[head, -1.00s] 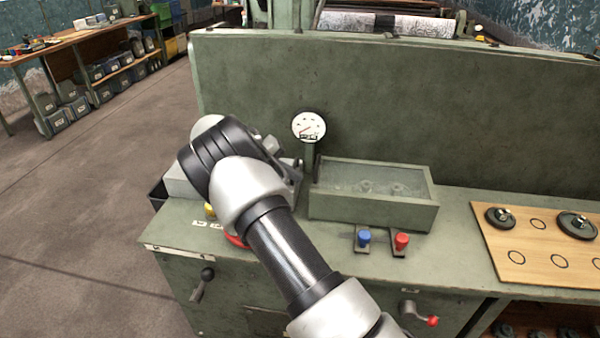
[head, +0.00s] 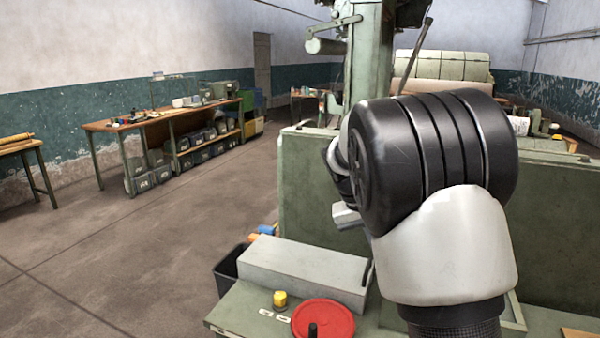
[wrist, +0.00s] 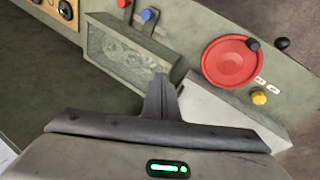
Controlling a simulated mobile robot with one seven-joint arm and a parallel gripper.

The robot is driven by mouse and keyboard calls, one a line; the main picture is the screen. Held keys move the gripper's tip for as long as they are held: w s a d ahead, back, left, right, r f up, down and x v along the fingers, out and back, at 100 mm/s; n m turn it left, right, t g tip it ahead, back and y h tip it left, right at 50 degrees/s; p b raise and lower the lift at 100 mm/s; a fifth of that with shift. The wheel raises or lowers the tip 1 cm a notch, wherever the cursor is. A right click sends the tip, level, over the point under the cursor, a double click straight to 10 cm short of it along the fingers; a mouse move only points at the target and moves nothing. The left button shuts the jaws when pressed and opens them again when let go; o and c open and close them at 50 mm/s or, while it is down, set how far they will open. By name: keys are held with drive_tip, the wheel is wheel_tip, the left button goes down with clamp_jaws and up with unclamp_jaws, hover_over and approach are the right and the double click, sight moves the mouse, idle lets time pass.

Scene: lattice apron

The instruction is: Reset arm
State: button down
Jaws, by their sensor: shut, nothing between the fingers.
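My gripper (wrist: 161,82) shows in the wrist view with its fingers closed together and nothing between them. It hangs above the green machine top (wrist: 195,30), seen against the glass-topped box (wrist: 125,55) and apart from the red handwheel (wrist: 228,62). In the head view my arm is raised and bent on the right, large and close to the camera. It covers much of the machine and hides most of my gripper. The red handwheel (head: 318,318) and a yellow knob (head: 280,299) show at the bottom.
A pale grey box (head: 305,270) and a black bin (head: 226,278) stand left of my arm. A green post (head: 368,60) rises behind it. In the wrist view, blue (wrist: 148,15) and red (wrist: 123,3) knobs sit by the glass-topped box. The left floor is open before a workbench (head: 150,121).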

drive_tip(key=s+a+r+t+y+p, duration=0.2)
drive_tip(key=s+r+y, duration=0.1)
drive_tip(key=s+r, duration=1)
drive_tip(key=s+a+f+n+t+y+p, duration=0.1)
drive_tip(key=s+a+t+p, duration=0.1)
drive_tip(key=s, duration=1.3)
drive_tip(key=shift+s+a+y, duration=0.3)
drive_tip(key=shift+s+a, duration=0.1)
drive_tip(key=shift+a, duration=0.2)
drive_tip(key=shift+f, duration=0.1)
